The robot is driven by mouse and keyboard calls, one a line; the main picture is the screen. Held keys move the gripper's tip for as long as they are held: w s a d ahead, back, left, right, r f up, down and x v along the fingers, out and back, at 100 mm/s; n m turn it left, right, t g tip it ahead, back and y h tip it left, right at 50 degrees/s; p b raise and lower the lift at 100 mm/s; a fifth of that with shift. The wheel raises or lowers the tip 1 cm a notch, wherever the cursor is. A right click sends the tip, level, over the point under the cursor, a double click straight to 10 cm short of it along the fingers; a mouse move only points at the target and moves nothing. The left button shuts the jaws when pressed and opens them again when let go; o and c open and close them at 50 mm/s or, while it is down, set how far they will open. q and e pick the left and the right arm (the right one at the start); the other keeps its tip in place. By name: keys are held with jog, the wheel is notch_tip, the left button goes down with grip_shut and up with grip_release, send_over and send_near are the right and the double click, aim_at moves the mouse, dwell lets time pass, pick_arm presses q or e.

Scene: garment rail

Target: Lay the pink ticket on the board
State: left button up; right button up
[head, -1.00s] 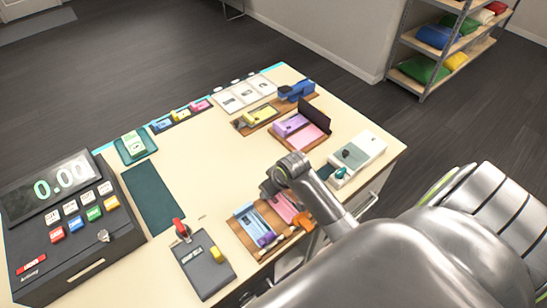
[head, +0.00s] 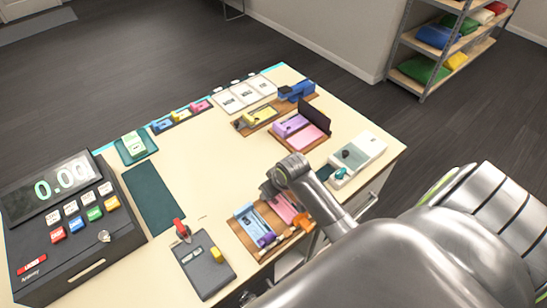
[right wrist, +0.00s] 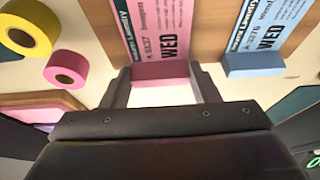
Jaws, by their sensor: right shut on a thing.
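The pink ticket (right wrist: 162,30), printed "WED", lies between the two fingers of my right gripper (right wrist: 163,90) in the right wrist view. The fingers flank its near end. In the head view the pink ticket (head: 284,208) shows partly under my right gripper (head: 268,190). The brown board (head: 240,232) is below and around it, with a blue ticket (head: 254,226) beside the pink one; the blue ticket also shows in the right wrist view (right wrist: 265,30). I cannot tell whether the pink ticket touches the board. My left gripper is out of view.
A black register (head: 70,230) stands at the left. A dark pad with a red knob (head: 202,262) is near the board. A brown stand with lilac and pink pads (head: 300,130) and a white device (head: 357,155) lie farther off. The table's middle (head: 220,165) is clear.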

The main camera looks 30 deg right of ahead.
jog(key=o, duration=0.9)
jog(key=shift+o, duration=0.3)
jog(key=o, duration=0.4)
jog(key=shift+r, duration=2.5)
jog(key=shift+r, duration=2.5)
